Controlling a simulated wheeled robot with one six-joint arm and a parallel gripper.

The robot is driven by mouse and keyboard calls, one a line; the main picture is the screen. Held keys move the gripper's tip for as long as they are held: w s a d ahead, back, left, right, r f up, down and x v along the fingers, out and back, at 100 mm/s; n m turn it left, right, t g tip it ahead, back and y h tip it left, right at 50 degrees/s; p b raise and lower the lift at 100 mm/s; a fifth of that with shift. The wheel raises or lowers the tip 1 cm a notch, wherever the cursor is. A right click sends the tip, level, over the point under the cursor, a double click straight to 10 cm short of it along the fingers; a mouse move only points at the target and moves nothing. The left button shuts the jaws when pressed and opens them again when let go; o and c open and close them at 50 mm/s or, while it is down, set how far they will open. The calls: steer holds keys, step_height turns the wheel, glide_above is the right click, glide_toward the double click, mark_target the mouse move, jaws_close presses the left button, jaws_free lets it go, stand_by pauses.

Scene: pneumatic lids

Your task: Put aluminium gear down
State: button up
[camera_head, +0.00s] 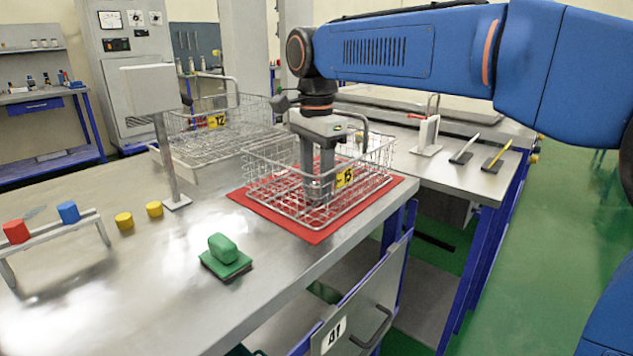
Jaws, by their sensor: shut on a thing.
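My gripper (319,188) points straight down inside the wire basket (262,186) with the yellow 15 tag. Its fingers are low in the basket, near its floor, and are shut on the aluminium gear. The gear itself is hard to make out behind the fingers and the wires, and I cannot tell whether it touches the basket floor. The basket stands on a red mat (313,236) near the table's right edge.
A second wire basket (190,143) with tag 12 stands behind to the left. A post with a grey panel (150,88) stands beside it.

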steer(key=shift+f, duration=0.1)
steer(key=o, duration=1.1)
steer(key=shift+c, duration=0.2)
step_height(320, 180, up, 12)
